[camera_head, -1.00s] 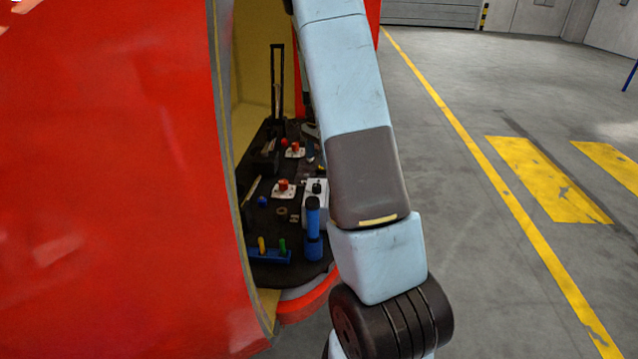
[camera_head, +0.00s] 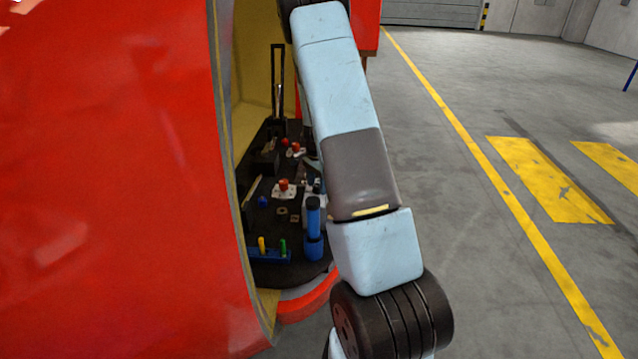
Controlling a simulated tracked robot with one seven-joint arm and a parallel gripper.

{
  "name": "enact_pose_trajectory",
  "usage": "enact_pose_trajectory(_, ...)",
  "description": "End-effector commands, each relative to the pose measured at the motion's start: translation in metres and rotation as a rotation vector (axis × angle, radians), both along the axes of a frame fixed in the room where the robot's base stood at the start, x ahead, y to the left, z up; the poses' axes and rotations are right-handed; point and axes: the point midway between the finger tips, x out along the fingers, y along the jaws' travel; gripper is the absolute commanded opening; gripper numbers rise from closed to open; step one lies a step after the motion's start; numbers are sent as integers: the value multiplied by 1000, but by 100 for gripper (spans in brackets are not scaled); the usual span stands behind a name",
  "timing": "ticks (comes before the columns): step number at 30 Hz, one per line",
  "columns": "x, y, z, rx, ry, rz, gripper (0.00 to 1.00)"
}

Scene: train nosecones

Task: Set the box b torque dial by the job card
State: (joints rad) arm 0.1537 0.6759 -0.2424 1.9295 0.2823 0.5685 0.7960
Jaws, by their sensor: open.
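A small pale box with a dark knob (camera_head: 317,187) stands at the right of the dark work surface (camera_head: 272,219) inside the red nosecone. My arm covers much of it, and I cannot read a label or dial setting on it. I cannot tell whether it is box b. No job card can be made out. My arm crosses the middle of the view in front of the opening. My gripper cannot be made out; the arm hides the area behind it.
Red knobs on white plates (camera_head: 284,190), a blue cylinder with a dark top (camera_head: 313,230) and a blue rack with yellow and green pegs (camera_head: 268,255) crowd the surface. The red shell (camera_head: 110,190) walls the left. Open floor (camera_head: 500,270) lies right.

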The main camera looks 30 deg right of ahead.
Motion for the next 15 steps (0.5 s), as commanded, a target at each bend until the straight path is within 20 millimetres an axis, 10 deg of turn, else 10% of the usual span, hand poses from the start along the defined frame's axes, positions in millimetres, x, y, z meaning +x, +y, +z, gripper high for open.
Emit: enact_pose_trajectory(15, 0, 0, 0, 0, 0, 0, 22)
